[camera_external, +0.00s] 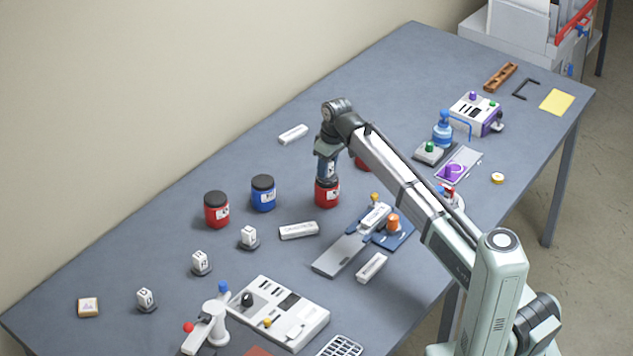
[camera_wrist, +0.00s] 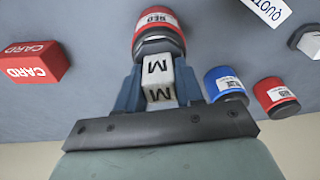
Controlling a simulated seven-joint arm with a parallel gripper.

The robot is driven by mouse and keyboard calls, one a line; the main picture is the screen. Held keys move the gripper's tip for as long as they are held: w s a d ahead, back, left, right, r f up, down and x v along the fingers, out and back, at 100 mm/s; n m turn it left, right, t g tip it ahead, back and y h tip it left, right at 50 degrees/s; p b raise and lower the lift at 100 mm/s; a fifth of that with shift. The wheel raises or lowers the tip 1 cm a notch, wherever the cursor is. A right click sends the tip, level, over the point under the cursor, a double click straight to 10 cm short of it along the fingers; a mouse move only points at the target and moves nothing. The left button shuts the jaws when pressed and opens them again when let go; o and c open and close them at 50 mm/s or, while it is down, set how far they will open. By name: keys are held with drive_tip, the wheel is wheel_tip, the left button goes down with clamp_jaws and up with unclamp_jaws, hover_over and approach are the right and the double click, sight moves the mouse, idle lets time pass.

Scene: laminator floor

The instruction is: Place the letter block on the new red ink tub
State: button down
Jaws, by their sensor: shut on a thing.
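My gripper (camera_wrist: 160,90) is shut on a white letter block (camera_wrist: 158,80) marked with a black M. In the external view my gripper (camera_external: 327,176) points down over a red ink tub (camera_external: 326,197), which stands upright. I cannot tell which red tub is new.
A blue tub (camera_external: 263,194) stands between the two red tubs. A red CARD box (camera_wrist: 35,62) is partly hidden behind my arm in the external view. White labelled bars (camera_external: 298,230) lie nearby. Several letter blocks (camera_external: 249,236) sit on dark stands at the left front.

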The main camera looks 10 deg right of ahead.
sight(332, 177)
drive_tip(key=c, duration=0.7)
unclamp_jaws()
drive_tip(key=r, duration=0.8)
drive_tip(key=s+d+r, duration=0.1)
drive_tip(key=r, duration=0.3)
drive_tip(key=shift+s+d, duration=0.1)
